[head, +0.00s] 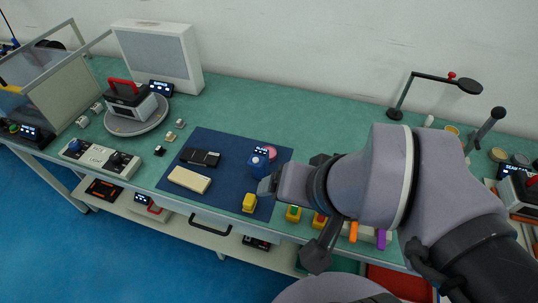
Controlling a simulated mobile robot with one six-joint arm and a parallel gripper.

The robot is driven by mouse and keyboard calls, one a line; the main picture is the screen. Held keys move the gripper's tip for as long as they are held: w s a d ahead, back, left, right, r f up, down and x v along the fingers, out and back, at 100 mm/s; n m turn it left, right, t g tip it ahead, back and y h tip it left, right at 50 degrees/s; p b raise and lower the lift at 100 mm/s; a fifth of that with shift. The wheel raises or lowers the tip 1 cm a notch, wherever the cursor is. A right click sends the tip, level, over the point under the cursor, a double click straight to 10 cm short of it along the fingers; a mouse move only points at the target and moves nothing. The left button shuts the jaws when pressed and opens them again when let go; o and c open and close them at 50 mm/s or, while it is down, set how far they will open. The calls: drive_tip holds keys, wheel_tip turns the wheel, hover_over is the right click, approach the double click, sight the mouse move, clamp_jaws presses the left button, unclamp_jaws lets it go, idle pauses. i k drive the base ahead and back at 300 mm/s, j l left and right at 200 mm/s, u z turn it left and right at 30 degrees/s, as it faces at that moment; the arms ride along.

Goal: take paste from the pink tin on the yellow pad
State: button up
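A small pink round thing (270,152), which may be the pink tin, shows behind a small blue block (260,163) with a lit display. Both are on the dark blue mat (225,148); I see no yellow pad under the pink thing. A small yellow block (249,203) sits at the mat's front edge. My grey arm crosses the right half of the view and hides part of the bench.
A black case (200,157) and a cream block (189,180) lie on the mat. A red-handled device stands on a round turntable (136,121) at left. A lamp (435,77) and several round containers (499,154) are at right. The back middle bench is clear.

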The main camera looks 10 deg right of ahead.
sight(250, 203)
drive_tip(key=i+j, duration=0.1)
drive_tip(key=j, duration=0.25)
drive_tip(key=i+j, duration=0.1)
drive_tip(key=j, duration=0.65)
drive_tip(key=i+j, duration=0.15)
drive_tip(key=j, duration=0.25)
drive_tip(key=u, duration=0.05)
